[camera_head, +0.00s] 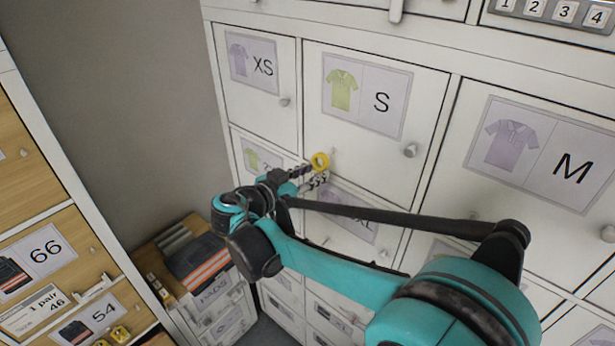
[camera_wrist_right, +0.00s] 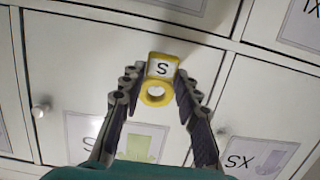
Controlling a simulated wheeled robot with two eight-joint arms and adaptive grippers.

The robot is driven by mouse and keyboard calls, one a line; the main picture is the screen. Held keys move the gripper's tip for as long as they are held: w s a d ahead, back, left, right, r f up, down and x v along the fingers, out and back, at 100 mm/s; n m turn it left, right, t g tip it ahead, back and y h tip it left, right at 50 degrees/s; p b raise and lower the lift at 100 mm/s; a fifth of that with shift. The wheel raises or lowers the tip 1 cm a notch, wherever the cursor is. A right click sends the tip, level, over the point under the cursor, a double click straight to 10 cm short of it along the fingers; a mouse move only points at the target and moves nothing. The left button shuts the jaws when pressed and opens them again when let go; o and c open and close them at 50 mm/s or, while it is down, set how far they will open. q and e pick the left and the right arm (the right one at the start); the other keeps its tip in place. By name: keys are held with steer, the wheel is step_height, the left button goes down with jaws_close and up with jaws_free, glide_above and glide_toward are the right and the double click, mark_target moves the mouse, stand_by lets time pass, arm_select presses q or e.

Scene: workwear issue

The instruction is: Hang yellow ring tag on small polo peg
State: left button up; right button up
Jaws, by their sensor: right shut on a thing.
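The yellow ring tag (camera_head: 320,161) is between the fingertips of my right gripper (camera_head: 313,175), in front of the lower left part of the S door (camera_head: 365,160). In the right wrist view the tag (camera_wrist_right: 158,56) shows a white face with an S, with its open ring facing the camera, and the right gripper's fingers (camera_wrist_right: 156,80) close on its sides. The S door has a green polo label (camera_head: 366,95) and a round peg (camera_head: 409,151) at its right. This peg also shows in the wrist view (camera_wrist_right: 41,107), apart from the tag. My left gripper is out of view.
The XS door (camera_head: 262,75) with its peg (camera_head: 284,102) is left of the S door; the M door (camera_head: 545,160) is right. A wooden cabinet (camera_head: 50,230) stands at far left. Folded dark clothing (camera_head: 197,260) lies low beside the lockers.

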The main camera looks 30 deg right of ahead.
steer(key=shift+x, duration=1.35)
steer(key=shift+w+d+b, duration=0.3)
steer(key=shift+d+b, duration=0.05)
steer(key=shift+d, duration=0.35)
steer(key=o, duration=1)
steer(key=shift+o, duration=0.2)
